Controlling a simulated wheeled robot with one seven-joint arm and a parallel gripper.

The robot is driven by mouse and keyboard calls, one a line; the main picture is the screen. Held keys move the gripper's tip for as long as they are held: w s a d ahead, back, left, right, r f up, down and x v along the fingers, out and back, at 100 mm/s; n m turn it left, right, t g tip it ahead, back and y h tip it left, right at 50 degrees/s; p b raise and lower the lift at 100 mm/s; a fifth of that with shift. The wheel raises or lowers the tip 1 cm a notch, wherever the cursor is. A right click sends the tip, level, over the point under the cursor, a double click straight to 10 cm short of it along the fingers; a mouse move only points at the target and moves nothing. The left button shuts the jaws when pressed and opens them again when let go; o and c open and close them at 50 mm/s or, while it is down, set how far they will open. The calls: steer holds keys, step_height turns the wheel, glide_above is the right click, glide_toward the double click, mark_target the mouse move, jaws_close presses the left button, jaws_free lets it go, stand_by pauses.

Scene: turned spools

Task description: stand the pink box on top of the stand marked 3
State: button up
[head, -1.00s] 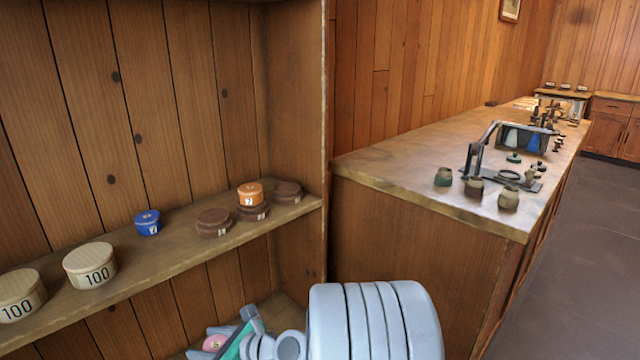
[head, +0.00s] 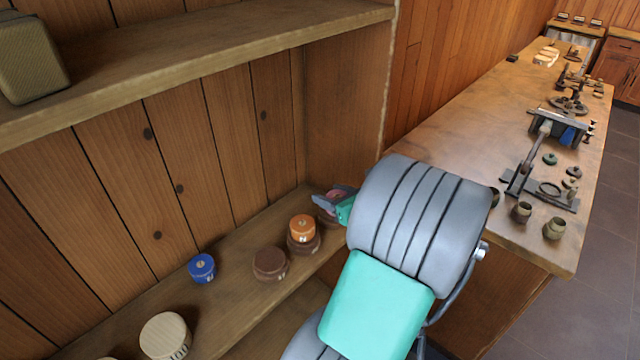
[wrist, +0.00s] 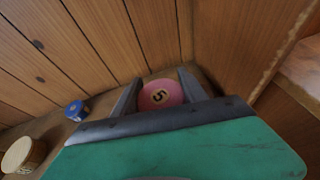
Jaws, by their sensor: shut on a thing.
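The pink box (wrist: 161,95) is a round, low box marked 5, between my two fingers in the wrist view. A little of the pink box also shows in the head view (head: 333,196). My gripper (head: 329,199) is shut on it, at the right end of the middle shelf, over or close to the rightmost brown stand (head: 327,217). That stand is mostly hidden, and I cannot tell whether the box touches it. Another round brown stand (head: 269,264) is empty. A third brown stand (head: 304,246) carries an orange box. The stands' numbers are too small to read surely.
A blue box (head: 202,268) and a cream round box (head: 165,337) stand on the shelf (head: 235,283) to the left. An upper shelf (head: 210,65) and the side wall (head: 345,110) bound the space. A counter (head: 450,125) with pots lies right.

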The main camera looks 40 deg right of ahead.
steer(key=w+d+f, duration=0.4)
steer(key=w, duration=0.1)
steer(key=w+d+f, duration=0.4)
steer(key=d+f, duration=0.1)
steer(key=shift+w+f, duration=0.2)
steer(key=shift+w, duration=0.2)
steer(key=f, duration=0.1)
steer(key=f+p, duration=0.1)
steer(key=f, duration=0.1)
steer(key=shift+w+d+f, duration=0.15)
steer(key=shift+d+f, duration=0.05)
steer(key=shift+f, duration=0.05)
steer(key=shift+f, duration=0.25)
steer(key=o, duration=1.3)
steer(key=shift+o, duration=0.2)
steer(key=shift+r, duration=0.1)
